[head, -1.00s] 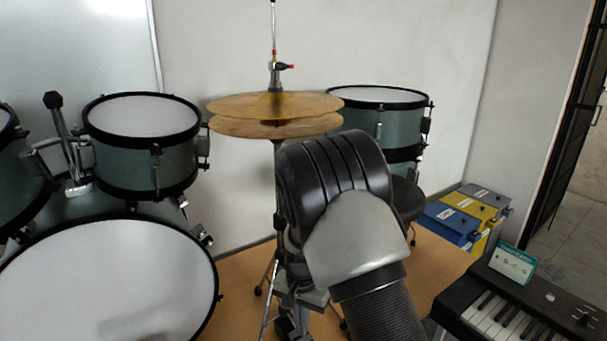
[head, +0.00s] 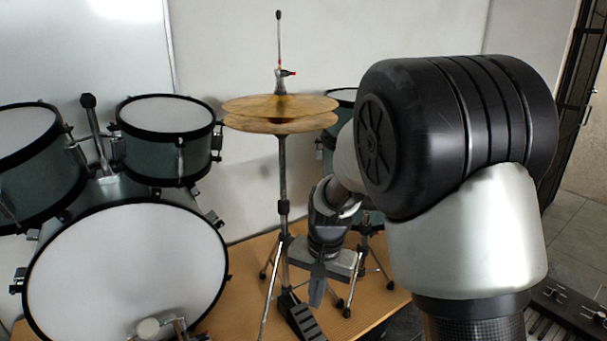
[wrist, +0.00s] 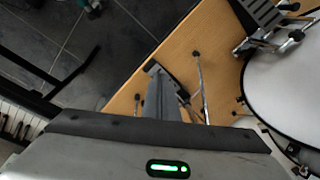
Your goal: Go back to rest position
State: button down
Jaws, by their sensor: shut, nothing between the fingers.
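My gripper (head: 317,292) hangs below my bent arm, pointing down, in front of the wooden platform in the head view. Its fingers are together with nothing between them. In the wrist view my gripper (wrist: 161,98) shows as a narrow grey shape over the platform's edge. My arm's large black and silver joint fills the right of the head view and hides part of the rear drum and most of the keyboard.
The hi-hat cymbals (head: 280,112) stand just left of my arm. The bass drum (head: 125,265) and toms (head: 165,135) are at left. The wooden platform (head: 245,265) lies beneath. A keyboard (head: 570,310) is at lower right. Dark floor tiles (wrist: 115,45) show clear in the wrist view.

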jog(key=s+d+r+n+t+p, duration=0.1)
jog(key=s+d+r+p, duration=0.15)
jog(key=s+r, duration=0.45)
jog(key=s+d+r+n+t+p, duration=0.15)
jog(key=d+r, duration=0.25)
jog(key=r, duration=0.7)
jog(key=s+d+r+t+p, duration=0.1)
jog(key=s+d+r, duration=0.1)
jog(key=s+r, duration=0.2)
jog(key=s+d+r+n+t+p, duration=0.1)
jog(key=s+r, duration=0.3)
jog(key=s, duration=0.4)
jog(key=shift+s+d+h+p, duration=0.25)
jog(key=shift+d+h+p, duration=0.2)
jog(key=shift+d, duration=0.45)
jog(key=shift+n, duration=0.25)
